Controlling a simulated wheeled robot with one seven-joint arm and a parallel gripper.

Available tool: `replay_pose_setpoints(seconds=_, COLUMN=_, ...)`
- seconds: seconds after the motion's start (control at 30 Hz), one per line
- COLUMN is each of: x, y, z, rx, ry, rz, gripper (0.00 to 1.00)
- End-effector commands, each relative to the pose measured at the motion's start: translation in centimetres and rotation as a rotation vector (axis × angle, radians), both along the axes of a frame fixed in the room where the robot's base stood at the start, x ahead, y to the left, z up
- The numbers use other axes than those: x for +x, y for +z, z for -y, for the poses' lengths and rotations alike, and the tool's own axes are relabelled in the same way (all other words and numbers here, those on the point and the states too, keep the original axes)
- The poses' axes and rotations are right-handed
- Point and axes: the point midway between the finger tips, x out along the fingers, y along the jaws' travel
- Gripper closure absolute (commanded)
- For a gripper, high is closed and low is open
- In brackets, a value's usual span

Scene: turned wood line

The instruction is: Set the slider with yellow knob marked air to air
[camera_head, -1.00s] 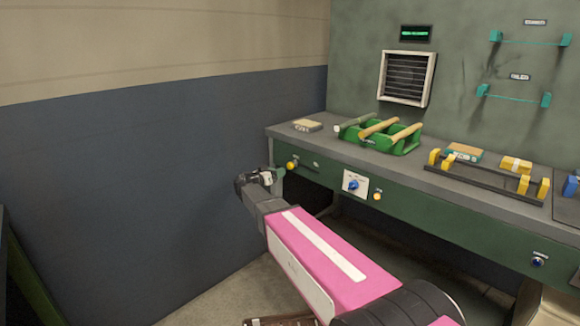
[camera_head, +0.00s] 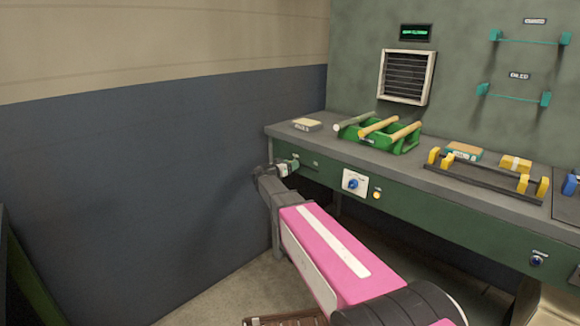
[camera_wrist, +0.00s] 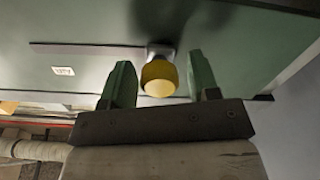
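A small label (camera_wrist: 63,71), upside down and too blurred to read surely, sits beside the slot. My gripper (camera_wrist: 160,74) is open, with one green finger on each side of the knob and a small gap at both sides. In the head view my gripper (camera_head: 290,164) is at the left end of the bench's green front panel (camera_head: 330,172) and hides the knob.
A white plate with a blue dial (camera_head: 353,184) and a yellow button (camera_head: 376,194) are to the right on the panel. The bench top (camera_head: 300,139) overhangs above. A green rack (camera_head: 385,143) with wooden rods stands on it. The blue wall (camera_head: 170,190) is to the left.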

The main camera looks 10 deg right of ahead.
Motion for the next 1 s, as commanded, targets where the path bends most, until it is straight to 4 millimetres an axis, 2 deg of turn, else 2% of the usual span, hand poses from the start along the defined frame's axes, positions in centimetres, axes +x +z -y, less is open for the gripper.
replay_pose_setpoints(seconds=0.03, x=0.0, y=0.0, z=0.0, rx=0.0, ry=0.0, rz=0.0, gripper=0.62)
replay_pose_setpoints(seconds=0.13, x=0.0, y=0.0, z=0.0, rx=0.0, ry=0.0, rz=0.0, gripper=0.95)
replay_pose_setpoints(seconds=0.17, x=0.0, y=0.0, z=0.0, rx=0.0, ry=0.0, rz=0.0, gripper=1.0)
replay_pose_setpoints(seconds=0.37, x=-0.6, y=0.0, z=0.4, rx=0.001, ry=-0.001, rz=0.0, gripper=1.0)
replay_pose_setpoints(seconds=0.47, x=-1.9, y=0.0, z=1.3, rx=0.0, ry=-0.002, rz=0.0, gripper=1.0)
replay_pose_setpoints(seconds=0.8, x=-9.3, y=0.1, z=6.4, rx=0.0, ry=-0.002, rz=-0.001, gripper=1.0)
replay_pose_setpoints(seconds=0.9, x=-10.2, y=0.0, z=7.3, rx=0.001, ry=-0.002, rz=-0.001, gripper=1.0)
replay_pose_setpoints(seconds=1.0, x=-10.3, y=0.0, z=7.4, rx=0.002, ry=-0.003, rz=0.0, gripper=1.0)
